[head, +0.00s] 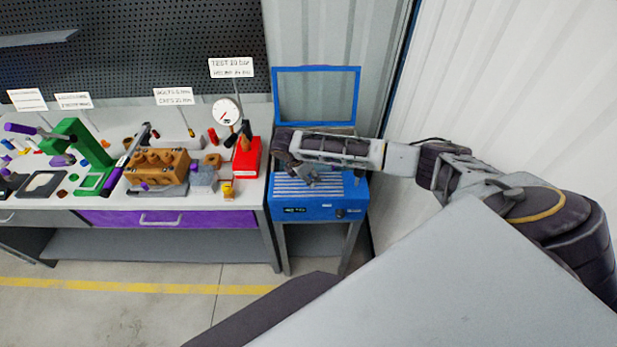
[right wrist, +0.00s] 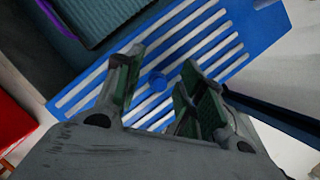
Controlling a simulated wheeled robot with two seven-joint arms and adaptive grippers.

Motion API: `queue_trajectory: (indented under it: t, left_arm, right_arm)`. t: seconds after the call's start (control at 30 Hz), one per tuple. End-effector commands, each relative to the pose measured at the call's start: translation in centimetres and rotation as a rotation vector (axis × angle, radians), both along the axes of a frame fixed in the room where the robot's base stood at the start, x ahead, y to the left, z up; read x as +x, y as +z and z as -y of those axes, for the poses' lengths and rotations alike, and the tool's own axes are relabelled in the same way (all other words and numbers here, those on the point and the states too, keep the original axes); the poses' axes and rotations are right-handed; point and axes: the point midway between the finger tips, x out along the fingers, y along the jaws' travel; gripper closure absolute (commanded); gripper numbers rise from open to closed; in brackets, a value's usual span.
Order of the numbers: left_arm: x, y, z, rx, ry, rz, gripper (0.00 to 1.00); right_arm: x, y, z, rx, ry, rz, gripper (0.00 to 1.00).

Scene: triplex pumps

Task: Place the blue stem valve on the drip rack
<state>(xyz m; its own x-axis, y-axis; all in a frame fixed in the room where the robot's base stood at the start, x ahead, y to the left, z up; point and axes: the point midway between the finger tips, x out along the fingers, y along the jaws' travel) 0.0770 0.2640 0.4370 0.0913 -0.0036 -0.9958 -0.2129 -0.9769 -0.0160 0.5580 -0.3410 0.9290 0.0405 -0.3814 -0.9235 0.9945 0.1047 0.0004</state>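The drip rack (head: 326,190) is a blue panel with white slats on top of the blue washer unit at the right of the bench. In the right wrist view the blue-and-white slats (right wrist: 210,50) fill the middle. The valve cannot be made out in the head view. My left gripper is not in view.
The unit's raised blue-framed lid (head: 317,69) stands behind the rack. To the left is the bench with a red block (head: 247,158), a gauge (head: 226,111), a brown pump body (head: 158,167) and a green press (head: 88,148). A pale corrugated wall is at the right.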

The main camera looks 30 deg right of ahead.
Motion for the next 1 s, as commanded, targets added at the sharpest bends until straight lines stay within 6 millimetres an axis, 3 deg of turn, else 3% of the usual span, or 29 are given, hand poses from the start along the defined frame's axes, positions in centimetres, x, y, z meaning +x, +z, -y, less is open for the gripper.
queue_trajectory:
  t: [0.27,0.7,1.0]
  left_arm:
    - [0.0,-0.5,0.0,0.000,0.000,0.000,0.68]
    - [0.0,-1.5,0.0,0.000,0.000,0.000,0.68]
    - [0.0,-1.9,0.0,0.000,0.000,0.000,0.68]
  right_arm:
    - [0.0,2.1,-0.9,0.001,0.000,0.003,0.61]
    - [-0.3,8.1,-3.4,0.002,0.002,0.003,0.61]
    - [-0.4,10.7,-4.5,0.000,0.001,0.002,0.61]
